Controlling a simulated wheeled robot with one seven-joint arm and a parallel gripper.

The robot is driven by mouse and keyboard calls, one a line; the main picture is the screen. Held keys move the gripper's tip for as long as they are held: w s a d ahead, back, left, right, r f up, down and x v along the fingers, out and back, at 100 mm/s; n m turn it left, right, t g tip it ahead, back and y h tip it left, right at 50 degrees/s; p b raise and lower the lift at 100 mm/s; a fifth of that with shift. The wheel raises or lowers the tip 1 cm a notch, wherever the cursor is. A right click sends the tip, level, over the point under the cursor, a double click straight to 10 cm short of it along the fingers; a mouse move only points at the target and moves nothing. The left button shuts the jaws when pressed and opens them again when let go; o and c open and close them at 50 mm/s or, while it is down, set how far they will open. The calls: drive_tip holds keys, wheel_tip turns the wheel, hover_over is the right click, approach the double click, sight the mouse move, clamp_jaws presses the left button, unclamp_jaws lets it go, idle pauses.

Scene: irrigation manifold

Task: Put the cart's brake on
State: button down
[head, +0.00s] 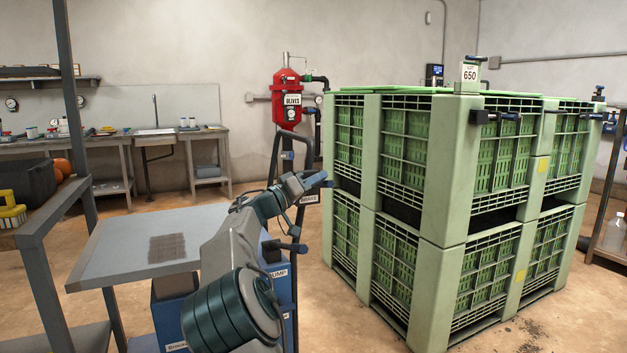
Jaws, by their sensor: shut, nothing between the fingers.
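A black upright handle frame (273,160), which looks like the cart's, stands in the middle of the head view behind my arm. My gripper (322,180) is shut and empty, pointing right in front of the frame's upper part. I cannot tell whether it touches the frame. My arm hides much of the cart's lower part and its wheels.
Stacked green crates (455,170) stand close on the right. A grey-topped table (120,245) with blue boxes (168,318) below is at left. A red tank (287,98) and a workbench (95,140) are behind. Some floor is clear between bench and crates.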

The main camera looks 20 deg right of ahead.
drive_tip(key=a+p, duration=0.3)
drive_tip(key=a, duration=0.6)
drive_tip(key=shift+s+a+r+p, duration=0.15)
drive_tip(key=shift+a+p, duration=0.15)
drive_tip(key=shift+a, duration=0.1)
drive_tip(key=s+d+r+n+g+y+p, duration=0.1)
drive_tip(key=s+d+g+y+p, duration=0.1)
drive_tip(key=s+d+y+p, duration=0.4)
drive_tip(key=s+d+n+g+y+p, duration=0.1)
drive_tip(key=s+d+g+y+p, duration=0.2)
drive_tip(key=s+p, duration=0.45)
drive_tip(key=s+a+r+n+t+y+p, duration=0.1)
drive_tip(key=s+a+r+n+y+p, duration=0.1)
drive_tip(key=s+a+p, duration=0.4)
drive_tip(key=s+a+r+n+y+p, duration=0.1)
drive_tip(key=s+a+r+y+p, duration=0.3)
drive_tip(key=s, duration=0.8)
drive_tip(key=s+a+r+n+t+y+p, duration=0.1)
drive_tip(key=s+a+r+y+p, duration=0.3)
drive_tip(key=s+a+p, duration=0.4)
drive_tip(key=shift+s+n+t+y+p, duration=0.3)
drive_tip(key=shift+s+n+y+p, duration=0.5)
drive_tip(key=shift+s+p, duration=0.3)
